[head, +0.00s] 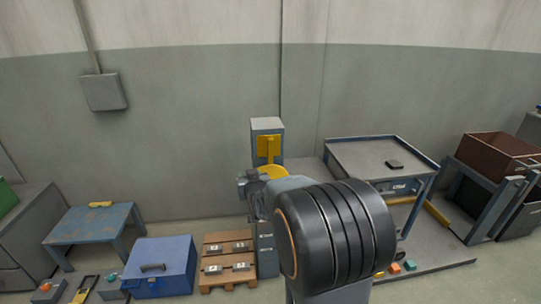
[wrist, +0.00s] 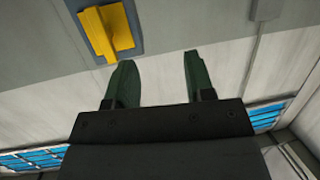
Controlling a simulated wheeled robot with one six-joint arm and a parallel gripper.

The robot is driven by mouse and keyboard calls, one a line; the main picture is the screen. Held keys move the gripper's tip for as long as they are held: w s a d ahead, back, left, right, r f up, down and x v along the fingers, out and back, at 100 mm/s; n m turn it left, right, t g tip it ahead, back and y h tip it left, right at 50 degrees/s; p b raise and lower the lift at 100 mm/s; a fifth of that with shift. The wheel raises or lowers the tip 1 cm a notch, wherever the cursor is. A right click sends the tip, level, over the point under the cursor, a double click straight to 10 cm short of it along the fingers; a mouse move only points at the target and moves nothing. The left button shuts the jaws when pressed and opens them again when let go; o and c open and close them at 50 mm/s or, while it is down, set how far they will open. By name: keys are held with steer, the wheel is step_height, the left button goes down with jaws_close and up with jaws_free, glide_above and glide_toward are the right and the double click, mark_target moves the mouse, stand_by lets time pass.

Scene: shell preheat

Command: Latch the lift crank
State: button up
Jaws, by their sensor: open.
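A grey-blue column (head: 266,125) stands against the wall in the middle of the head view. It carries a yellow fitting (head: 268,147) near its top, and a rounded yellow part (head: 274,171) shows below, partly hidden by my arm. I cannot tell which yellow part is the crank. In the wrist view a yellow block with a raised bar (wrist: 110,31) sits on a blue-grey plate, up and left of the fingers. My gripper (wrist: 159,58) is open, with nothing between its green fingers, and apart from the block. In the head view my gripper (head: 250,191) is in front of the column.
A pallet (head: 228,276) with several small blocks and a blue case (head: 160,267) lie left of the column's foot. A blue table (head: 92,226) is farther left. A blue-framed lift table (head: 375,151) and a brown bin (head: 497,150) stand at right.

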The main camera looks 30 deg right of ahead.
steer(key=w+d+f+m+t+h+b, duration=0.1)
steer(key=d+f+t+h+b, duration=0.15)
steer(key=d, duration=0.35)
steer(key=t+h, duration=0.3)
glide_toward(271, 148)
steer(key=shift+m, duration=0.4)
steer(key=p+x, duration=0.1)
steer(key=x, duration=1)
steer(key=shift+w+r, duration=0.1)
steer(key=shift+r, duration=0.1)
steer(key=shift+c, duration=0.5)
jaws_close()
steer(key=shift+f+y, duration=0.1)
steer(key=shift+y, duration=0.25)
